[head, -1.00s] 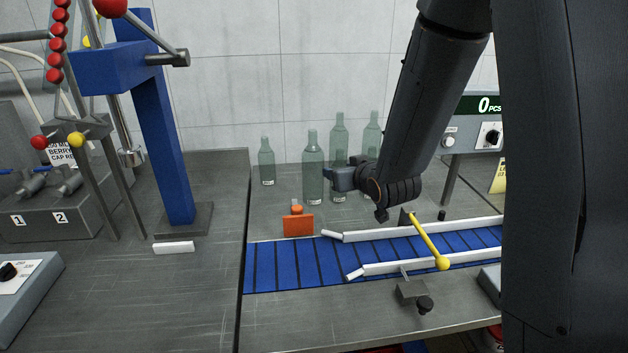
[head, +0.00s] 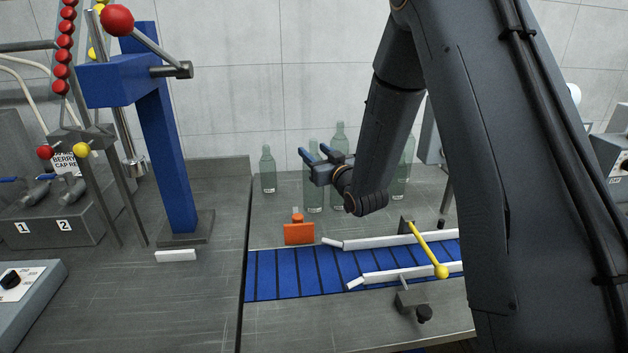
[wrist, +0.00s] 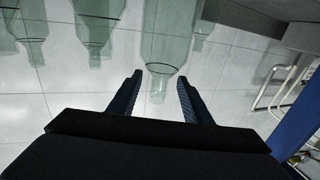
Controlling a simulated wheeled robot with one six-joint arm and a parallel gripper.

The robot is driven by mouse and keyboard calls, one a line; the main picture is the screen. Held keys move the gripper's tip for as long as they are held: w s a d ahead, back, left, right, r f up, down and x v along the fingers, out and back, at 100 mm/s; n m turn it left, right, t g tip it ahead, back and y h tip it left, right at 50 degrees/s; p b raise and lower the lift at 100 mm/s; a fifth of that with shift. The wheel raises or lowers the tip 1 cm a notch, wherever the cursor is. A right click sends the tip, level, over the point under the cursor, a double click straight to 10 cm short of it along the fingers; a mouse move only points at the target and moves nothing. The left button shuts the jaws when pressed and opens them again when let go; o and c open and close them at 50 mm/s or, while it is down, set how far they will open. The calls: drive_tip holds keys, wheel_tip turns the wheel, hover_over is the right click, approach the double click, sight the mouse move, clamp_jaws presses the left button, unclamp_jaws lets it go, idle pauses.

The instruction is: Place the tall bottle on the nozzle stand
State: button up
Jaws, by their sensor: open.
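Several greenish clear glass bottles stand upright at the back of the steel bench. A tall one (head: 313,196) stands partly behind my gripper (head: 313,151), and another tall one (head: 339,134) rises behind it. My gripper is open and empty at about the height of the bottles' upper parts. In the wrist view, where bottles appear neck down, one bottle (wrist: 170,40) has its neck between the two spread fingers (wrist: 159,78); contact cannot be told. The likely nozzle stand (head: 45,215), a grey block with valves marked 1 and 2, is at the far left.
A shorter bottle (head: 268,172) stands left of the tall ones. A blue press frame (head: 165,140) stands between the bottles and the nozzle block. An orange block (head: 298,234) and a blue conveyor (head: 285,275) with white rails are in front.

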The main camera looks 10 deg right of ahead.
drive_tip(key=shift+w+a, duration=0.15)
drive_tip(key=shift+w, duration=0.45)
clamp_jaws()
drive_tip(key=shift+f, duration=0.1)
